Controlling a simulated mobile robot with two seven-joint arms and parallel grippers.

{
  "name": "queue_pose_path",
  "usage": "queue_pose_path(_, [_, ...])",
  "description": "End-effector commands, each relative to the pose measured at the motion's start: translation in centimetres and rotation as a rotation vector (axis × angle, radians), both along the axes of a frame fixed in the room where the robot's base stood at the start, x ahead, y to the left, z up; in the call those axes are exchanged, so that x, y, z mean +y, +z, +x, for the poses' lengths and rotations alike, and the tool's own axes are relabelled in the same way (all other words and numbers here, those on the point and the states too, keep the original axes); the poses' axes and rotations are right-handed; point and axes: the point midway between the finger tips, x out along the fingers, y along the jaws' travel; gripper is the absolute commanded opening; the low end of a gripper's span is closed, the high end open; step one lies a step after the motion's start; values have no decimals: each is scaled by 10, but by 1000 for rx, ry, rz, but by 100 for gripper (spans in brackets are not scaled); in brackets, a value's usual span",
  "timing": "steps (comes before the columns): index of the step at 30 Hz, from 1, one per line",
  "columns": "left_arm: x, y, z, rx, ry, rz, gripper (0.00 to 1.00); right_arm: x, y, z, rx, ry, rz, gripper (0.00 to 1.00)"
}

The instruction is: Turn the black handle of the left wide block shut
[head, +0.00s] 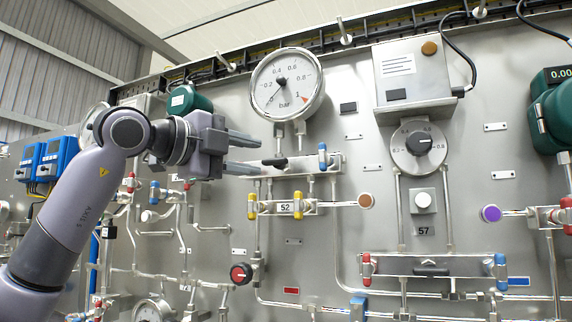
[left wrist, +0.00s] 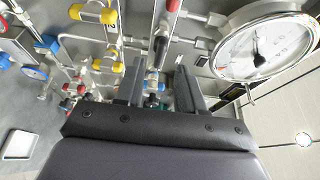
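The left wide block (head: 300,166) is a metal block on the panel under the large round gauge. Its black handle (head: 274,162) lies about lengthwise along the block, and a blue handle (head: 322,156) stands at the block's right end. My left gripper (head: 258,156) is open and empty, just left of the black handle, its fingers pointing right toward it. The gripper hides the block's left end in the head view. In the left wrist view, the black handle (left wrist: 160,48) shows beyond the two spread fingertips, with a red handle (left wrist: 172,5) near it. My right gripper is not in view.
The pressure gauge (head: 287,84) hangs just above the block. Yellow-handled valves (head: 298,205) stick out below it. A second wide block (head: 435,266) with its own black handle sits lower right. A grey box (head: 413,78) and a dial (head: 418,146) stand to the right.

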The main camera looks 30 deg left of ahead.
Motion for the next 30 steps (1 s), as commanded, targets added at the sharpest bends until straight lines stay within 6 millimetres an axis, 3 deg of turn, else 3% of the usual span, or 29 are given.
queue_pose_path(12, [-19,1,55,2,-1,0,38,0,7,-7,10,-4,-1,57])
queue_pose_path(23, [-22,-1,64,1,-1,0,38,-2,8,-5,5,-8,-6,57])
queue_pose_path(24, [-22,-1,64,1,-1,0,35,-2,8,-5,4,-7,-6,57])
queue_pose_path(27, [-22,-1,64,1,-1,0,2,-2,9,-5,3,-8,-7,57])
queue_pose_path(30, [-22,-1,64,2,-1,1,0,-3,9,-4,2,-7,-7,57])
